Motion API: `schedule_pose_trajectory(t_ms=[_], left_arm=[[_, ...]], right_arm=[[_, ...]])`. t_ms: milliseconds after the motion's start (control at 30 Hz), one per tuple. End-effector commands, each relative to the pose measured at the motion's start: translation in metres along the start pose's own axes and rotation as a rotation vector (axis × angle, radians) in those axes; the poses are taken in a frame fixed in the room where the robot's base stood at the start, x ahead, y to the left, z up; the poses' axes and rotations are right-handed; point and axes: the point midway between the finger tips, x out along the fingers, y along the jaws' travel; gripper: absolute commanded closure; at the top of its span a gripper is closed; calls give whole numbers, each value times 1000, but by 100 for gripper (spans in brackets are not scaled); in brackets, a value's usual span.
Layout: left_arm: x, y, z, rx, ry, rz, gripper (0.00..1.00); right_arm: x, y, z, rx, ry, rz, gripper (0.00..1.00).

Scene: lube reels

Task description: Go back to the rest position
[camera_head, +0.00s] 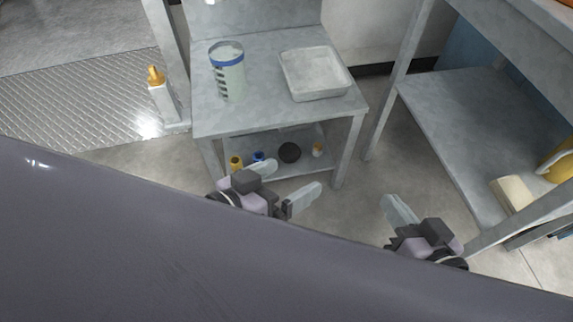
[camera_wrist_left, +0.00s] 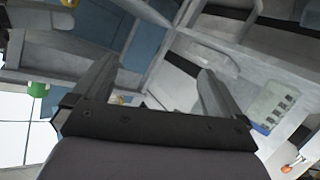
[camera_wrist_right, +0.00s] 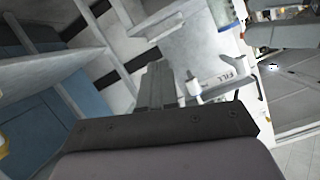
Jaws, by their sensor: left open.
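My left gripper (camera_head: 283,183) is in front of the small grey table in the head view, with its two fingers spread and nothing between them. Its fingers also stand apart in the left wrist view (camera_wrist_left: 155,85). My right gripper (camera_head: 398,210) is further right, over bare floor. Its fingers lie together in the right wrist view (camera_wrist_right: 157,85), and I see no object held between them. Both grippers are apart from the table and what stands on it.
The small table (camera_head: 270,60) bears a clear container (camera_head: 229,78) with a blue band and a shallow metal tray (camera_head: 315,73). Several small items lie on its lower shelf (camera_head: 272,172). A larger shelf unit (camera_head: 450,120) stands right. Floor between them is clear.

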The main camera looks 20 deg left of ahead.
Motion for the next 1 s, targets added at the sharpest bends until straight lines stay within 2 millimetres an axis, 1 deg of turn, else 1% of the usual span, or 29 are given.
schedule_pose_trajectory(t_ms=[200, 333, 567, 1000], left_arm=[[0, -1, 0, 0, 1, -2, 0], [-2, 0, -6, 1, -1, -9, 0], [-19, -3, -34, 15, -30, -66, 0], [-62, -14, -79, 64, -108, -201, 0]], right_arm=[[-1, 0, 3, -1, -7, 1, 100], [-3, 0, -4, -5, -5, 7, 100], [-20, 2, -32, -17, -34, 64, 100], [-63, 14, -78, -66, -113, 199, 100]])
